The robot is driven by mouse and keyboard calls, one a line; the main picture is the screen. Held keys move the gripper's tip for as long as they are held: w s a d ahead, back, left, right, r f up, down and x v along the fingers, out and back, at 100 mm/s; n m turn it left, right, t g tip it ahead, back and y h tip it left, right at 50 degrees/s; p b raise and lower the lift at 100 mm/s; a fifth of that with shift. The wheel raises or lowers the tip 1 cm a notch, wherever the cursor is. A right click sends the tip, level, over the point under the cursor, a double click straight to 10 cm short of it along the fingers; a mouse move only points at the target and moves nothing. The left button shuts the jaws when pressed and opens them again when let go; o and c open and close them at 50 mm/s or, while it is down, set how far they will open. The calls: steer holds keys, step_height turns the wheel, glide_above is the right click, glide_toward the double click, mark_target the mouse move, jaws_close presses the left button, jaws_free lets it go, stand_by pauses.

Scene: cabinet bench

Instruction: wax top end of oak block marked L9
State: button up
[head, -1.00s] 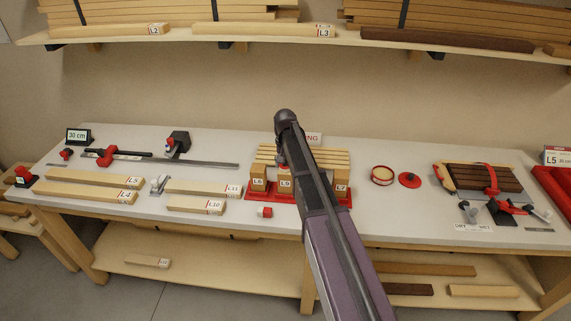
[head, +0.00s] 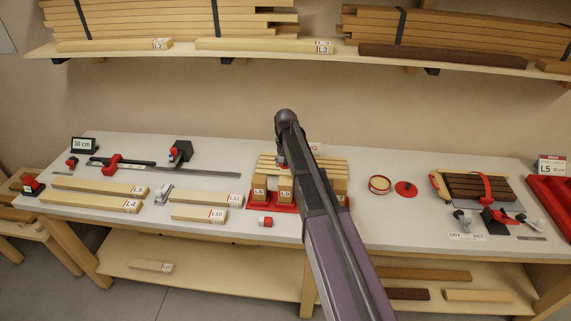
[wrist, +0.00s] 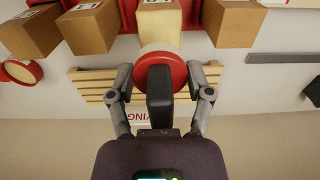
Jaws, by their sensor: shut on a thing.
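The oak block L9 (head: 285,188) stands upright in a red rack (head: 262,206) on the bench, to the right of block L8 (head: 258,188). My gripper (wrist: 160,97) is shut on the black handle (wrist: 160,88) of a round red applicator (wrist: 148,66) with a whitish pad (wrist: 155,51). In the wrist view the pad overlaps a pale labelled block (wrist: 159,18). I cannot tell whether they touch. My arm hides much of the gripper and rack in the head view.
An open tin (head: 380,184) with pale contents lies right of the rack, beside a red lid (head: 405,189). Lying blocks L10 (head: 192,212) and L4 (head: 95,200) are on the left. A clamped dark stack (head: 475,186) is on the right. A loaded shelf (head: 345,57) runs above.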

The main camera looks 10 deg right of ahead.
steer(key=shift+r+p, duration=1.5)
steer(key=shift+p, duration=0.05)
